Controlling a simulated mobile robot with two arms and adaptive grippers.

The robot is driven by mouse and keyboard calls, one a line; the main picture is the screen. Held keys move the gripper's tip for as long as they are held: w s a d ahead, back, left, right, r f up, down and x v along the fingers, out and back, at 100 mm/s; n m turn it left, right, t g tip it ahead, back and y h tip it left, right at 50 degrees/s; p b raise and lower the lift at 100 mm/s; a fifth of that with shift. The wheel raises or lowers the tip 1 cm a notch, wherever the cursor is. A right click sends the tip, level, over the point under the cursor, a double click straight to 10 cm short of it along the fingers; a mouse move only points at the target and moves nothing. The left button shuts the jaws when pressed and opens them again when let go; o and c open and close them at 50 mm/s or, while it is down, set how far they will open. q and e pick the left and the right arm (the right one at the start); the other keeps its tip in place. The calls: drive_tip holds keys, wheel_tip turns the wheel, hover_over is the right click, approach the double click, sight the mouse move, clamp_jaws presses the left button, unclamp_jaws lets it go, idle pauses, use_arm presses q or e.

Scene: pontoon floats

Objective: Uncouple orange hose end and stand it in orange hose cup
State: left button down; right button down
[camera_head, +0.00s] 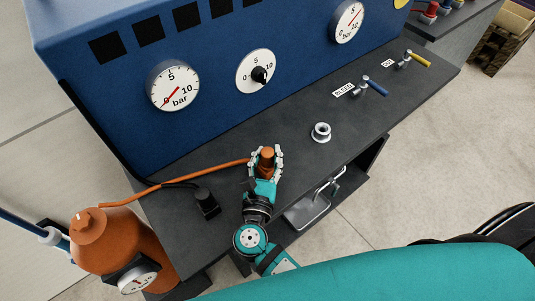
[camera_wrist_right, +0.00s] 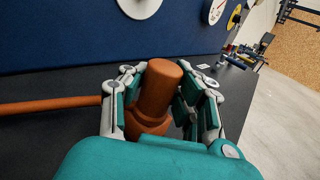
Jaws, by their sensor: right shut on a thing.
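The orange hose end (camera_head: 266,158) stands roughly upright over the dark bench ledge. My right gripper (camera_head: 265,163) is shut on it, with fingers on both sides. In the right wrist view the hose end (camera_wrist_right: 159,90) shows as an orange cylinder between my right fingers (camera_wrist_right: 163,98), with a wider orange part below. Whether that part belongs to the hose end or to a holder, and whether it touches the ledge, I cannot tell. The orange hose (camera_head: 190,174) runs left to the orange tank (camera_head: 115,240). I cannot make out an orange hose cup for certain. My left gripper is not in view.
A metal ring fitting (camera_head: 321,132) stands on the dark ledge (camera_head: 300,108), right of my gripper. A black block (camera_head: 207,202) stands to the left. Blue (camera_head: 375,87) and yellow (camera_head: 417,59) valve levers are farther right. The blue gauge panel (camera_head: 215,100) rises behind.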

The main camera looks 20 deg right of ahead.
drive_tip(key=c, duration=0.9)
unclamp_jaws()
drive_tip(key=shift+s+a, duration=0.1)
drive_tip(key=shift+s, duration=0.1)
drive_tip(key=v, duration=1.1)
drive_tip(key=shift+s+a, duration=0.1)
drive_tip(key=shift+s, duration=0.2)
